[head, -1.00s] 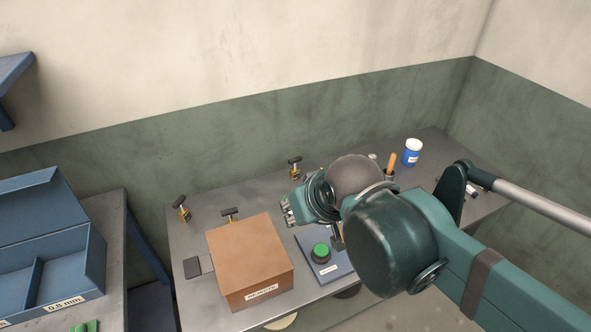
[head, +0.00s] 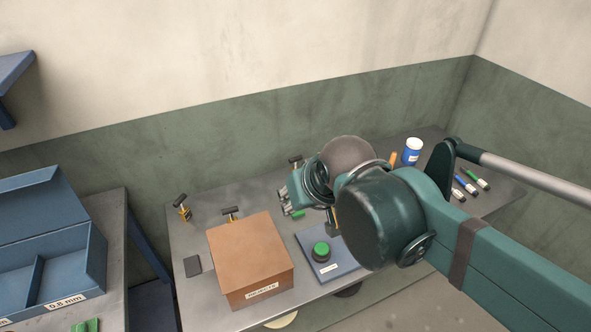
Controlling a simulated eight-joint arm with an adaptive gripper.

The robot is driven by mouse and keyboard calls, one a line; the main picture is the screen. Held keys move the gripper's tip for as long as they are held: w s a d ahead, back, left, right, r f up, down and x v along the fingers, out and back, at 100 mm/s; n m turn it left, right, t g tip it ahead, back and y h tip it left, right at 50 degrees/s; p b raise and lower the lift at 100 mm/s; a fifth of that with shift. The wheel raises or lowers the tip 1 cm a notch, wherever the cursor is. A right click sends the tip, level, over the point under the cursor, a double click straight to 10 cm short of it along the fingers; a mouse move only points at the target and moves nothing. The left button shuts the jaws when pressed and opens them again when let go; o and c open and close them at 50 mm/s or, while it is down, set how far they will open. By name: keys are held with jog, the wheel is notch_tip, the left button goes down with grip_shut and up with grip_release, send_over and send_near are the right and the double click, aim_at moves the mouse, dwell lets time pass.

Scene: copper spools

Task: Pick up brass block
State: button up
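I cannot make out a plain brass block for certain. Small brass-coloured pieces with black T-shaped tops stand on the grey workbench (head: 215,191): one at the left (head: 182,208), one behind the brown box (head: 230,214), and one at the back (head: 295,162), partly hidden by my arm. My gripper (head: 285,203) is above the bench, right of the brown box and pointing left. Its fingers are small and seen from behind the wrist, so their opening and anything between them are unclear. A small green piece (head: 298,213) shows just beside it.
The brown labelled box (head: 250,250) stands left of a blue plate (head: 337,268) with a green button (head: 321,249). A dark flat pad (head: 193,266) lies at the left. A blue jar (head: 411,152) and marker pens (head: 465,185) are at the right. Blue bins (head: 60,262) stand far left.

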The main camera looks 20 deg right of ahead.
jog(key=w+d+r+m+g, duration=0.2)
jog(key=w+d+m, duration=0.15)
jog(key=w, duration=0.85)
jog(key=m+g+p, duration=0.2)
jog(key=m+g, duration=0.3)
jog(key=m, duration=0.7)
send_near(295, 158)
jog(key=f, duration=0.7)
jog(key=shift+s+f, duration=0.3)
jog(key=shift+f, duration=0.05)
jog(key=shift+w+d+f+m, duration=0.2)
jog(key=shift+w+f+m, duration=0.05)
jog(key=shift+f, duration=0.4)
jog(key=shift+f+b, duration=0.45)
jog(key=shift+f, duration=0.8)
jog(key=shift+f+b, duration=0.6)
jog(key=shift+f, duration=2)
